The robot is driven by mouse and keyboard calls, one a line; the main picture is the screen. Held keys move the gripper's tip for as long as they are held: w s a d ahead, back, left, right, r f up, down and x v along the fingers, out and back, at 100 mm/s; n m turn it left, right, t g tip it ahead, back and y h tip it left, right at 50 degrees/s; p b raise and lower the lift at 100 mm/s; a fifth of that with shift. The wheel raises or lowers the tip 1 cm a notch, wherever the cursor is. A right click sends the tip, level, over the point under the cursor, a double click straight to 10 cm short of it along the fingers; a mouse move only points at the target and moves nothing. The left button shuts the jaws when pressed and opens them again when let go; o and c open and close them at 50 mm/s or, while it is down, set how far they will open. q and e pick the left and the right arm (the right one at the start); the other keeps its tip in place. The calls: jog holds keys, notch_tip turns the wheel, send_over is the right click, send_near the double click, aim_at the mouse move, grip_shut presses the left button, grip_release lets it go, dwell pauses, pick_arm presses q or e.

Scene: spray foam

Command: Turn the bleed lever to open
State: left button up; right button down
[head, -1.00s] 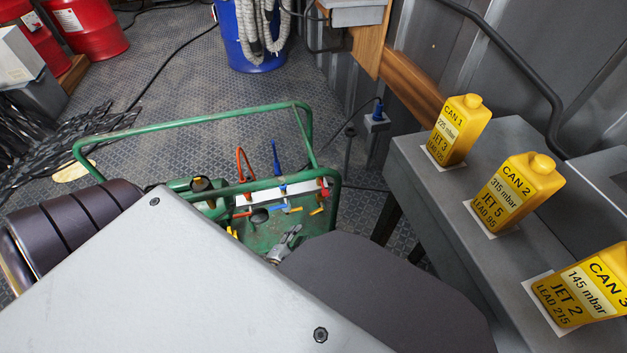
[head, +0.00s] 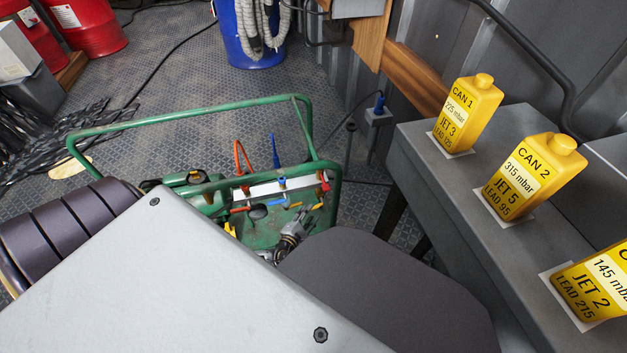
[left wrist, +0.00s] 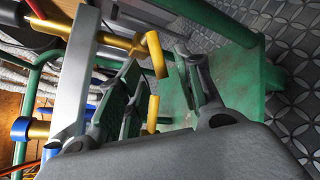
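A green-framed machine (head: 262,232) stands on the floor with a pale manifold bar (head: 262,190) carrying several small coloured levers. Yellow levers show at its right end (head: 318,206); I cannot tell which lever is the bleed lever. In the left wrist view, a yellow lever (left wrist: 157,55) sits on a brass fitting, with another yellow piece (left wrist: 152,112) below it. My left gripper (head: 291,238) is just in front of the bar. In the left wrist view its fingers (left wrist: 163,95) are apart, with the yellow pieces showing near the gap. No grip on either is visible. My right gripper is not in view.
Green tube rails (head: 190,118) surround the machine. A grey bench (head: 470,175) with yellow cans (head: 468,115) stands at the right. A blue drum (head: 255,40) and red drums (head: 85,25) stand behind. Patterned floor behind the machine is mostly clear.

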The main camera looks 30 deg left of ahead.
aim_at(314, 208)
pick_arm(q)
jog(key=shift+b+x, duration=0.9)
jog(key=shift+x, duration=1.45)
grip_shut()
